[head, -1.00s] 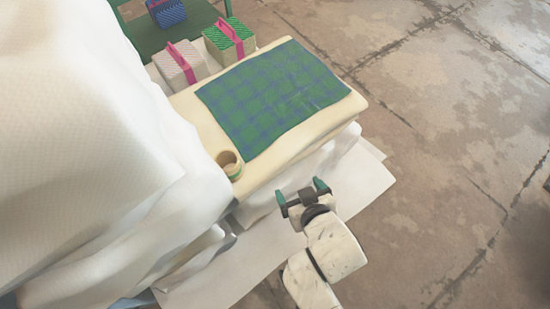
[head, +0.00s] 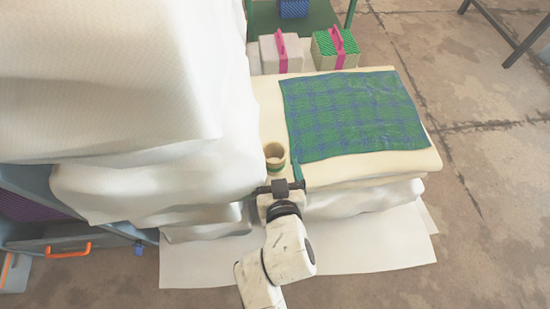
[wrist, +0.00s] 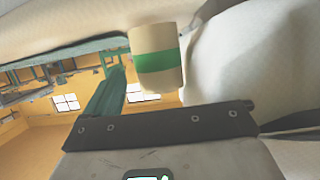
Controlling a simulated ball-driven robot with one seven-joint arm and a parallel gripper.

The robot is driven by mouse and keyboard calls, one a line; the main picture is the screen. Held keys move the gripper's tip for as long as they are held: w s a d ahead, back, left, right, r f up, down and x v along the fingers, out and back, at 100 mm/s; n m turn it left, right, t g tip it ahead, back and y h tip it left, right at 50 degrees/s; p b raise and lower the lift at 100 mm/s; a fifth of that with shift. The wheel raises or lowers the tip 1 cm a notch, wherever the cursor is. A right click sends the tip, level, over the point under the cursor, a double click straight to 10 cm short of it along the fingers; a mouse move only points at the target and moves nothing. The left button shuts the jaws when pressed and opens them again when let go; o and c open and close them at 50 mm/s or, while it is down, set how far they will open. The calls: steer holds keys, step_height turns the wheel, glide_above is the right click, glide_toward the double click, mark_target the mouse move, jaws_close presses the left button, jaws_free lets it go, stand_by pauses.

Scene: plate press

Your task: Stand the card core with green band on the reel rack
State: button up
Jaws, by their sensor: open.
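The card core (head: 275,153), a short cream tube with a green band, stands on the near left part of a cream padded top, close to the white draped bulk. My gripper (head: 281,179) is open and just in front of the core, at the near edge of the top, with nothing held. One green finger shows to the right of the core; the other is hard to see. In the wrist view the core (wrist: 153,58) appears beyond the jaw base, beside a green finger (wrist: 106,93), with a gap between. I cannot make out the reel rack in either view.
A green-and-blue checked cloth (head: 355,112) covers much of the cream top (head: 268,108). White draped sheeting (head: 150,150) rises close on the left. Boxes with pink straps (head: 282,52) stand at the back. A blue drawer unit (head: 70,235) with an orange handle is at lower left.

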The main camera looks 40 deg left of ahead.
mark_target(273, 150)
steer(key=shift+r+b+x, duration=0.2)
steer(key=shift+b+x, duration=0.5)
steer(key=shift+x, duration=1.65)
steer(key=shift+w, duration=0.15)
steer(key=shift+c, duration=0.3)
steer(key=c, duration=1.1)
